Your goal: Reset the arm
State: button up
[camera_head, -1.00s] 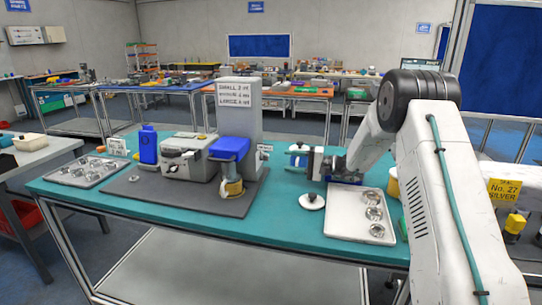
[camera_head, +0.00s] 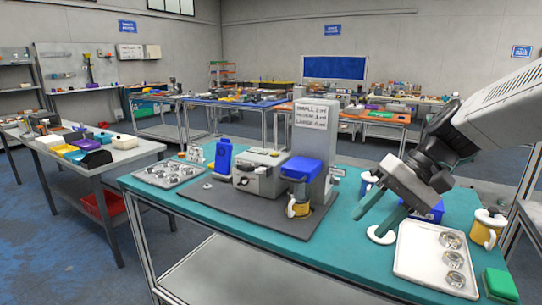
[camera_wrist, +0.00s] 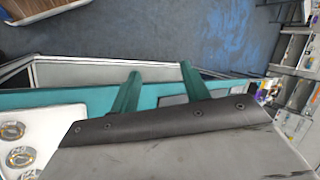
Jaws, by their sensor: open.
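My gripper (camera_head: 370,224) is at the right end of the teal table (camera_head: 240,226), its two green fingers spread and pointing down and to the left. Nothing shows between them. It appears over or in front of a white round lid-like disc (camera_head: 381,235); the exact height is hard to tell. In the wrist view the open fingers (camera_wrist: 160,73) point past the teal table edge (camera_wrist: 70,98) toward the blue floor. My arm comes in from the upper right.
A grey machine (camera_head: 259,173) and blue-topped device (camera_head: 301,170) stand left.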

jog(key=s+d+f+t+h, duration=0.1)
jog(key=s+d+h, duration=0.2)
jog(key=s, duration=0.6)
jog(key=s+d+f+t+h, duration=0.1)
jog(key=s+d+h, duration=0.3)
jog(key=s, duration=0.5)
jog(key=shift+d+f+n, duration=0.2)
jog(key=shift+f+n, duration=0.1)
jog(key=shift+f, duration=0.3)
